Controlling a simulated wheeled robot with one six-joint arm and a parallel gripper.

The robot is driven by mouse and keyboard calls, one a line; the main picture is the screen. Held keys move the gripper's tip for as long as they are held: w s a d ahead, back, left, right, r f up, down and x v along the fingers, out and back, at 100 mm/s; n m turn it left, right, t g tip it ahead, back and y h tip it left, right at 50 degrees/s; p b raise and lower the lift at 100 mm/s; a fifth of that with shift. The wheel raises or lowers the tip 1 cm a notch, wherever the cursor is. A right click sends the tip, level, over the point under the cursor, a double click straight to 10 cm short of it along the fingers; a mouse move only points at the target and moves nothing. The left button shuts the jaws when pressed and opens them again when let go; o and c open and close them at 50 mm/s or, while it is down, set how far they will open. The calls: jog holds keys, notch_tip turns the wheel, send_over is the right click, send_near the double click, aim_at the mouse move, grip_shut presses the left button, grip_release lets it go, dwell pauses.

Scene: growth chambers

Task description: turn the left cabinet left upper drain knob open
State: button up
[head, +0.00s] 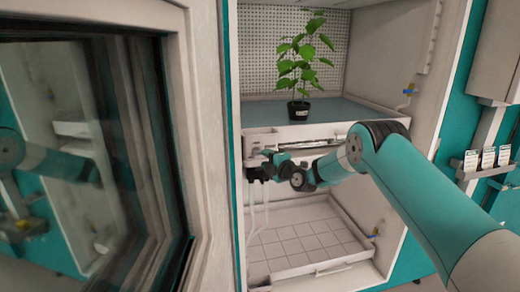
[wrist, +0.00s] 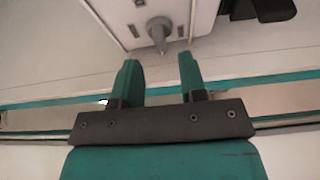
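In the wrist view a small grey knob (wrist: 158,30) sits on a white panel (wrist: 200,18), just beyond my fingertips. I cannot tell for certain that it is the left upper drain knob. My gripper (wrist: 160,68) has its two teal fingers apart with nothing between them. The knob lies beyond the gap, apart from the fingers. In the head view my gripper (head: 262,168) is at the left front of the open cabinet, just below the upper shelf's front edge (head: 300,133). The knob is not clear in that view.
A potted plant (head: 298,108) stands on the upper shelf. The open door (head: 205,120) with a dark window is close on the left. The lower tray (head: 320,268) is empty. Valves with blue handles (head: 408,91) are on the right wall. Pale tubes (head: 252,212) hang below my gripper.

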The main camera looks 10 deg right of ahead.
aim_at(257, 153)
jog(key=shift+p+x, duration=0.5)
jog(key=shift+x, duration=1.65)
grip_shut()
